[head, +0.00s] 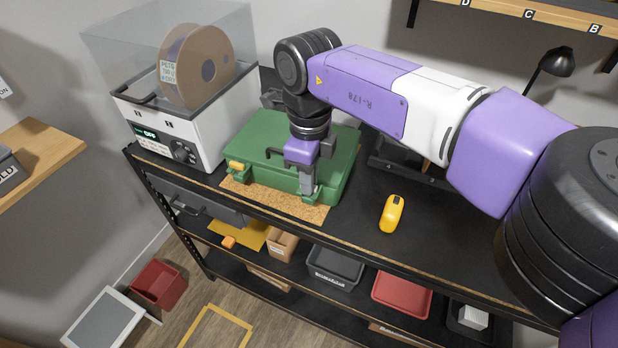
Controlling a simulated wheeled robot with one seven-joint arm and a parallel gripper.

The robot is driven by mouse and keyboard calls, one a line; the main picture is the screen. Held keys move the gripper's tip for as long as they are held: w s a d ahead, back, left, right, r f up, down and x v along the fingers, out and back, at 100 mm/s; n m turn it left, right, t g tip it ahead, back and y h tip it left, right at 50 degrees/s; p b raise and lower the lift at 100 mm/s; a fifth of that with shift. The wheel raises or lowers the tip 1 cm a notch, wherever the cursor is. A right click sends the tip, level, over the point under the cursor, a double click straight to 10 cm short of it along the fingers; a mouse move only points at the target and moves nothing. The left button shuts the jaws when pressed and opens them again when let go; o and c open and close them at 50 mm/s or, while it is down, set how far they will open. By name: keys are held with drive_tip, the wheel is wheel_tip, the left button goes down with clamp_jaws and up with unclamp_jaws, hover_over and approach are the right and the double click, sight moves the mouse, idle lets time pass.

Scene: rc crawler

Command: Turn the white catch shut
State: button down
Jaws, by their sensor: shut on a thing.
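A green case (258,135) lies closed on a cork mat (262,204) on the black workbench. A yellow catch (237,167) sits at the left of the case's front edge. My gripper (308,192) points down at the right end of that front edge. Its jaws are shut on a small part there, which seems to be the other catch. The fingers hide most of that part, so I cannot make out its white colour or how far it is turned.
Bins, including a red tray (402,295), fill the lower shelf.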

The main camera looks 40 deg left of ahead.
drive_tip(key=shift+r, duration=0.1)
drive_tip(key=c, duration=1.5)
unclamp_jaws()
